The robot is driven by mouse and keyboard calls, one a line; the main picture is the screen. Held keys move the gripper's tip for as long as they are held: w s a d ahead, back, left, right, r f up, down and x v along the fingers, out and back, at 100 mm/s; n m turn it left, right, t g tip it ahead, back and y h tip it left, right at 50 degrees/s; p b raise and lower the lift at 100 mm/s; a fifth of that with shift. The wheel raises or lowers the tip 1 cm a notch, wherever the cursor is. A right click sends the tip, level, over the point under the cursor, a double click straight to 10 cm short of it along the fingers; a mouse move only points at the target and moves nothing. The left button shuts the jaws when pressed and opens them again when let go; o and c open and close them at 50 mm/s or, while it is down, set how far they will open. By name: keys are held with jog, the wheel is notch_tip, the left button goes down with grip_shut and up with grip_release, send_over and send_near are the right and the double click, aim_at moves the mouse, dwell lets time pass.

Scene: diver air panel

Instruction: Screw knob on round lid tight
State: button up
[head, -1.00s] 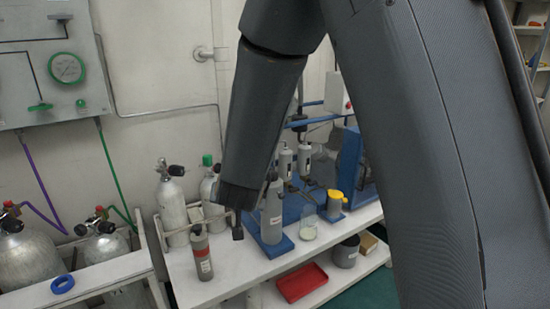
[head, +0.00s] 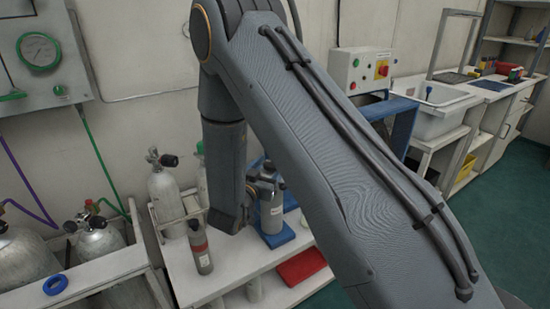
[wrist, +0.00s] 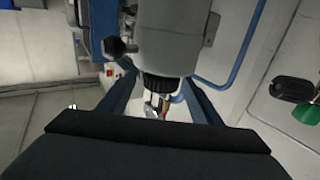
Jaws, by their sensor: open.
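In the wrist view, a black ribbed knob (wrist: 165,88) sits at the near end of a grey cylindrical body (wrist: 170,40). My gripper (wrist: 162,80) is open, with one blue-grey finger on each side of the knob. I cannot tell whether either finger touches it. A second small black knob (wrist: 118,48) sticks out at the left. In the head view, my arm hides the fingers. A grey cylinder (head: 270,208) stands on a blue base beside my wrist. No round lid can be clearly made out.
A control box (head: 361,70) stands behind my arm. A green-and-black valve (wrist: 298,90) is at right in the wrist view.

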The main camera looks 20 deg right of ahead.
jog(key=shift+x, duration=2.3)
jog(key=shift+a, duration=0.1)
jog(key=c, duration=1.1)
